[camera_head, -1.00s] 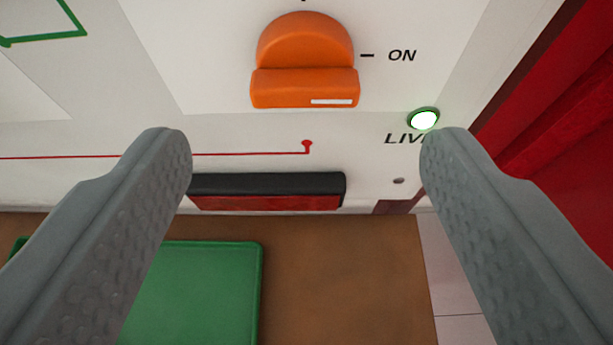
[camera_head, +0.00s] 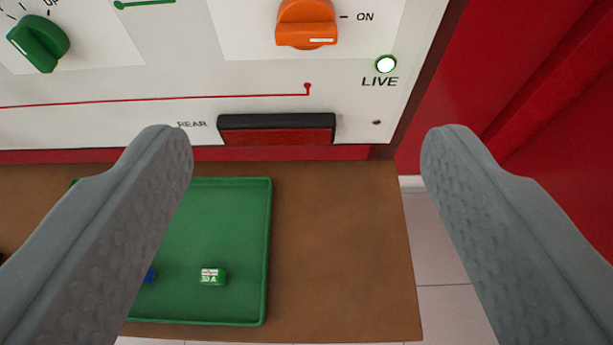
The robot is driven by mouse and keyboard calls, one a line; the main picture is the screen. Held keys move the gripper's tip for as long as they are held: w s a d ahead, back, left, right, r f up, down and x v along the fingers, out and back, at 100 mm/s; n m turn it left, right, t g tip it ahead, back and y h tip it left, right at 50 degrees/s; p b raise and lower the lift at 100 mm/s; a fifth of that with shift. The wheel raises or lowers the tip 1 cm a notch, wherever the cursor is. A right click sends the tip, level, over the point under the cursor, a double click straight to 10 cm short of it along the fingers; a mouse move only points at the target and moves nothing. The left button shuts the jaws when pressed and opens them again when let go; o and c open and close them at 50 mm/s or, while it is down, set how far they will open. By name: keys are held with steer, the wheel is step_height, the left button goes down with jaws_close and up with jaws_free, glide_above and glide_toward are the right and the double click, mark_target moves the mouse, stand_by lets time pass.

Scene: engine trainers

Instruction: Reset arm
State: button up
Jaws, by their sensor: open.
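My gripper (camera_head: 306,150) is open and empty, its two grey fingers wide apart at the left and right of the view. Beyond them is a white panel (camera_head: 160,125). An orange knob (camera_head: 306,22) on the panel has its white mark toward ON. A round lamp labelled LIVE (camera_head: 386,64) looks bright white with a green rim. No part of the panel is between the fingers' tips in contact with them, as far as I can see.
A green knob (camera_head: 40,42) is at the upper left. A black and red bar (camera_head: 277,129) sits low on the panel, by the word REAR. Below, a brown bench top (camera_head: 340,250) bears a green tray (camera_head: 268,240) with a green 30 A block (camera_head: 213,277) and a partly hidden blue piece (camera_head: 150,275).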

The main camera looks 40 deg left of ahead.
steer(key=s+a+r+t+h, duration=0.1)
steer(key=s+a+r+t, duration=0.2)
steer(key=s+r, duration=0.3)
steer(key=s+a+r+t+h, duration=0.1)
steer(key=s+a+r+t, duration=0.2)
steer(key=r, duration=0.4)
steer(key=s+a+r+m+t+h, duration=0.1)
steer(key=s+r+m+t+h, duration=0.25)
steer(key=s, duration=0.85)
steer(key=s+a+f+m+g+h, duration=0.1)
steer(key=s+f, duration=0.4)
steer(key=s, duration=0.4)
steer(key=s+a+f+m+g+h, duration=0.1)
steer(key=s+f+m+g, duration=0.1)
steer(key=s+f, duration=0.3)
steer(key=s, duration=0.3)
steer(key=shift+s+a, duration=0.4)
steer(key=shift+a+m, duration=0.1)
steer(key=shift+m, duration=0.15)
